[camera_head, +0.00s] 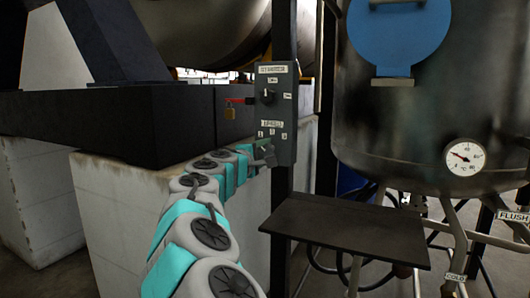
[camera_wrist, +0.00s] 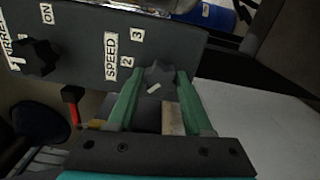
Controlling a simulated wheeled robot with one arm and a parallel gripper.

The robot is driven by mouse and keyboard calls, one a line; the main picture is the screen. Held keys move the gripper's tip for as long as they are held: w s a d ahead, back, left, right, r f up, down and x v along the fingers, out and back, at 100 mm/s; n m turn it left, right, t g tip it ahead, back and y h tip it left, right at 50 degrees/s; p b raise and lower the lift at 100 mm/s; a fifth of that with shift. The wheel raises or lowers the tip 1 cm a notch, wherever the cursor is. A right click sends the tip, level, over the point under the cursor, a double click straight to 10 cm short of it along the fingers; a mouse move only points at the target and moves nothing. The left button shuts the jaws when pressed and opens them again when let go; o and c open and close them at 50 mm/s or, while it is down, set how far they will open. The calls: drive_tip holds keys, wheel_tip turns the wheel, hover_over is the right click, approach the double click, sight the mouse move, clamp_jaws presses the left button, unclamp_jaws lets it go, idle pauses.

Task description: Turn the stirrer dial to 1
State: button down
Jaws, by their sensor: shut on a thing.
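The stirrer control panel (camera_head: 276,105) is a grey box on a dark post in the head view. Its lower dial, marked SPEED, is a dark lobed knob (camera_wrist: 158,74) in the wrist view. My gripper (camera_wrist: 166,78) has its two green fingers shut on this knob, one on each side. A short white mark on the knob slants toward the lower left. The 2 (camera_wrist: 127,62) and the 3 (camera_wrist: 136,34) are readable in the wrist view; the 1 there seems hidden by the left finger. In the head view my gripper (camera_head: 264,152) meets the panel's lower part and covers the dial.
The panel's upper black knob (camera_wrist: 39,57) has an ON label beside it. A red lever with a yellow padlock (camera_head: 230,112) sits left of the panel. A dark shelf (camera_head: 345,227) projects below right, before a steel tank (camera_head: 400,120) with a gauge (camera_head: 465,157).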

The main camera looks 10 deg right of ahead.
drive_tip(key=shift+c, duration=1.5)
unclamp_jaws()
drive_tip(key=b+v, duration=0.1)
drive_tip(key=v, duration=0.6)
drive_tip(key=shift+s+a, duration=0.25)
drive_tip(key=shift+s, duration=0.05)
